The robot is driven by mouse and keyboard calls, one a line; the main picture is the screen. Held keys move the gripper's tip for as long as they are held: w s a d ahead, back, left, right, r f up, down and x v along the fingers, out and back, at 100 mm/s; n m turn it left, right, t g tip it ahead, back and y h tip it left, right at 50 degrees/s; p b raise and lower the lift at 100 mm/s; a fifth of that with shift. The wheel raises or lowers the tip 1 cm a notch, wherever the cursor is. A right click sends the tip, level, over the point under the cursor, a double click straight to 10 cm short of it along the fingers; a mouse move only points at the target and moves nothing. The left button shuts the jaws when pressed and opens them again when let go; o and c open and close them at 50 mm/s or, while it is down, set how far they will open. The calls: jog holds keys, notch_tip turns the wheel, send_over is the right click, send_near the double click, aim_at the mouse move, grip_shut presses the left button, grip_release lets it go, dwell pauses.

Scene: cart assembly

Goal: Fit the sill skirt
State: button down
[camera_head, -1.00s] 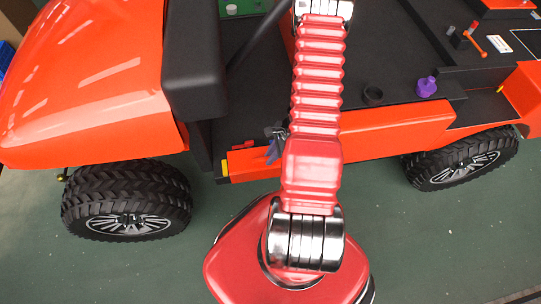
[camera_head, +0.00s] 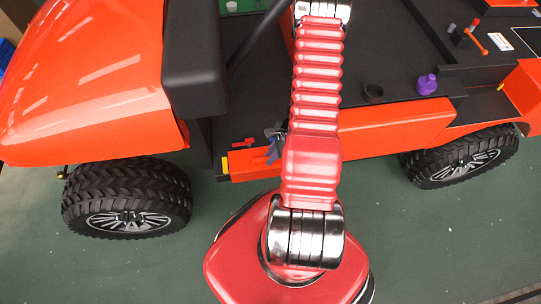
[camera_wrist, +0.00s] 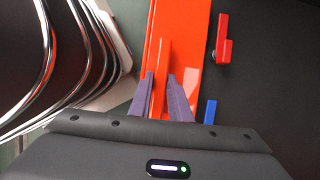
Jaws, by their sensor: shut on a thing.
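The sill skirt (camera_head: 395,128) is a long orange panel along the cart's near side, between the front and rear wheels. My arm crosses in front of its middle and hides part of it. My gripper (camera_head: 274,146) is at the skirt's left part, partly hidden behind my arm. In the wrist view, the two purple-grey fingers of my gripper (camera_wrist: 161,80) are shut on an upright orange rib of the skirt (camera_wrist: 185,35). The skirt lies close along the dark cart floor's edge; I cannot tell whether it is seated.
A red lever-like part (camera_wrist: 223,42) and a blue piece (camera_wrist: 210,111) are beside the skirt. A black ring (camera_head: 373,94) and a purple knob (camera_head: 427,84) stand on the deck. The front wheel (camera_head: 127,198) and rear wheel (camera_head: 461,157) flank the skirt. Green floor is free below.

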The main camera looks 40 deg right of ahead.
jog(key=shift+f, duration=0.55)
jog(key=c, duration=1.6)
grip_release()
jog(key=shift+o, duration=0.2)
jog(key=v, duration=1.3)
jog(key=shift+r, duration=0.3)
jog(key=shift+s+d, duration=0.1)
